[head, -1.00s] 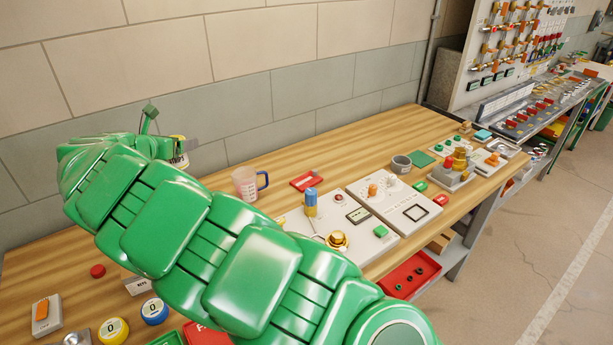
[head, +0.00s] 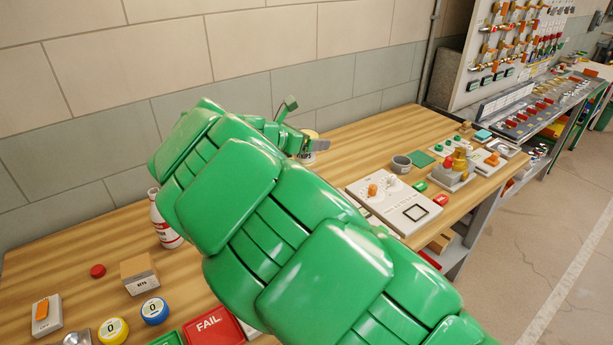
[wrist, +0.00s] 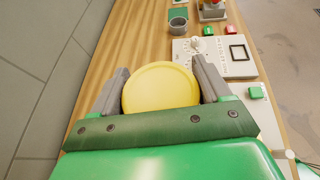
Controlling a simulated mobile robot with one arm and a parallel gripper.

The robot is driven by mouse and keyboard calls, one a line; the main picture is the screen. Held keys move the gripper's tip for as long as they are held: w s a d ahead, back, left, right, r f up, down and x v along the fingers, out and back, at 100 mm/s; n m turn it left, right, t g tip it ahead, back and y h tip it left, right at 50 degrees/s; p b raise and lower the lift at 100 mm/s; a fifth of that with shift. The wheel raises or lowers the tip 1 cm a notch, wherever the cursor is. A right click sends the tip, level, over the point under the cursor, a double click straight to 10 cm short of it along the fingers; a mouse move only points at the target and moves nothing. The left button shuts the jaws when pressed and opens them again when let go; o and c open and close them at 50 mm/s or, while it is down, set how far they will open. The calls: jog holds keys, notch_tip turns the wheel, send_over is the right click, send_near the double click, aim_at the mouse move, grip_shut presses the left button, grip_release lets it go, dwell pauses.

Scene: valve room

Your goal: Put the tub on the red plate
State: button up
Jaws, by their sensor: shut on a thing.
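The tub is a round container with a yellow lid (wrist: 160,88), seen from above in the wrist view. My gripper (wrist: 160,90) is shut on it, with one grey finger on each side. In the head view the tub (head: 310,157) shows only in part beside my gripper (head: 300,147), above the back of the bench; its white side has dark lettering. A red plate marked FAIL (head: 212,326) lies at the front of the bench, lower left of my arm, partly covered by it. The tub is well apart from this plate.
A red-and-white bottle (head: 165,222) stands left of my arm. A cardboard box (head: 139,274), blue disc (head: 155,311) and yellow disc (head: 113,331) are at the left. A grey cup (head: 401,164), green square (head: 423,158) and panel (head: 400,205) stand right. Bare wood lies far left.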

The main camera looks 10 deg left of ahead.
aim_at(312, 155)
jog(key=f, duration=0.5)
jog(key=shift+d, duration=0.25)
jog(key=shift+w+a+f, duration=0.8)
jog(key=shift+w+f, duration=0.9)
jog(key=shift+w, duration=0.5)
jog(key=shift+w+a+f, duration=0.8)
jog(key=shift+w+f, duration=0.95)
jog(key=shift+w, duration=0.45)
jog(key=shift+w+a+f, duration=0.8)
jog(key=shift+w+f, duration=0.9)
jog(key=shift+w, duration=0.5)
jog(key=shift+f, duration=1.4)
jog(key=shift+f, duration=0.1)
jog(key=o, duration=1)
jog(key=shift+o, duration=0.2)
